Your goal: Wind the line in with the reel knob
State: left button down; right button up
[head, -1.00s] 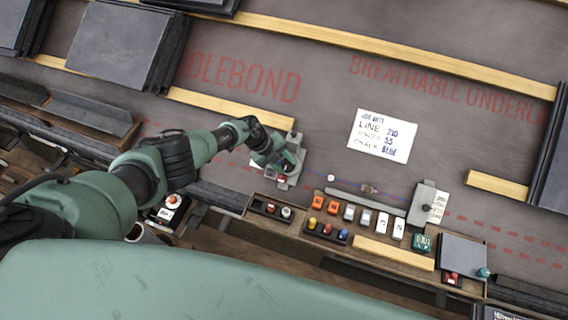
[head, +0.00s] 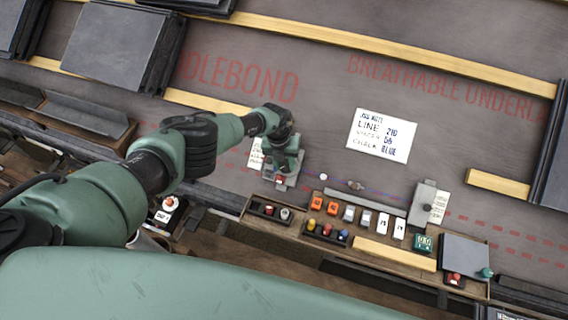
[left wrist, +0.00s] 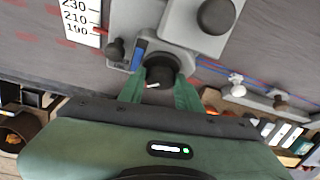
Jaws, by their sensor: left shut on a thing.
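The grey line reel unit (head: 290,181) sits on the underlay at the middle of the head view, partly hidden by my left gripper (head: 283,160). In the left wrist view the unit (left wrist: 185,28) has a dark knob (left wrist: 161,62) between my left gripper's green fingers (left wrist: 160,85). The fingers are shut on this knob. A small dark knob (left wrist: 115,50) and a larger round one (left wrist: 215,16) stand on the unit. A blue and a red line (head: 335,182) run right from it towards a grey block (head: 423,203). My right gripper is not in view.
A white job card (head: 383,135) lies behind the line. A numbered scale card (left wrist: 82,18) is beside the unit. A wooden tray (head: 275,224) with coloured pieces lies in front. Timber battens (head: 400,52) and slate stacks (head: 124,45) are farther back.

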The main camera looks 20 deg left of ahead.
aim_at(283, 166)
pick_arm(q)
jog(key=shift+d, duration=0.1)
dwell(0.5)
jog(key=c, duration=1)
grip_release()
jog(key=r+p, duration=0.1)
jog(key=r, duration=0.1)
jog(key=r+p, duration=0.1)
jog(key=r, duration=0.1)
jog(key=r+p, duration=0.1)
jog(key=r, duration=0.2)
jog(key=shift+s+a+p, duration=0.15)
jog(key=shift+a+p, duration=0.15)
jog(key=shift+p, duration=0.05)
jog(key=shift+r, duration=0.35)
